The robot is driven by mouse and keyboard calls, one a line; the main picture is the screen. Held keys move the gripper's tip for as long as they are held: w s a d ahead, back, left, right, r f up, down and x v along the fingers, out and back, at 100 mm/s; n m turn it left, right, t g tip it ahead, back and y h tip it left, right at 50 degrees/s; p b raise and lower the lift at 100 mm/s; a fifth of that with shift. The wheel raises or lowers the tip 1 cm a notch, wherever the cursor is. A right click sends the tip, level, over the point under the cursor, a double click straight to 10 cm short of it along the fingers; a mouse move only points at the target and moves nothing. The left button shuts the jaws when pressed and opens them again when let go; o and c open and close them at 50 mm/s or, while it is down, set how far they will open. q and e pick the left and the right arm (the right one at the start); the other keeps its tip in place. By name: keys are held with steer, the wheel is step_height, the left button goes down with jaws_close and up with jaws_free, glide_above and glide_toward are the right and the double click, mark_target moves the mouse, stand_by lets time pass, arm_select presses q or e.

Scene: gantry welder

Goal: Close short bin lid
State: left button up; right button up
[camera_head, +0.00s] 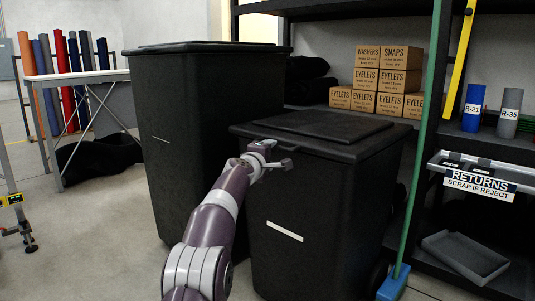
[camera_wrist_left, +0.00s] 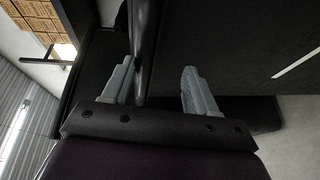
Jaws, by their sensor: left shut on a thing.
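The short bin (camera_head: 315,205) is black, with a pale label strip on its front, and stands right of the tall bin. Its black lid (camera_head: 325,124) lies over the top, looking nearly flat; I cannot tell whether it is fully seated. My left gripper (camera_head: 277,153) is at the front left edge of the lid. In the left wrist view my left gripper (camera_wrist_left: 157,65) has its pale fingers either side of a dark rim (camera_wrist_left: 148,45), which is close to the left finger. The gripper is shut on this rim, apparently the lid edge. My right gripper is not in view.
A tall black bin (camera_head: 205,130) with its lid down stands close on the left. A green pole with a blue foot (camera_head: 394,283) stands close right of the short bin. Shelves with cardboard boxes (camera_head: 380,80) are behind. Open floor (camera_head: 105,235) lies at the left.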

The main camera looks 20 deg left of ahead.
arm_select(q)
steer(key=s+b, duration=0.4)
steer(key=s, duration=0.8)
steer(key=shift+s+d+r, duration=0.35)
steer(key=shift+r, duration=0.1)
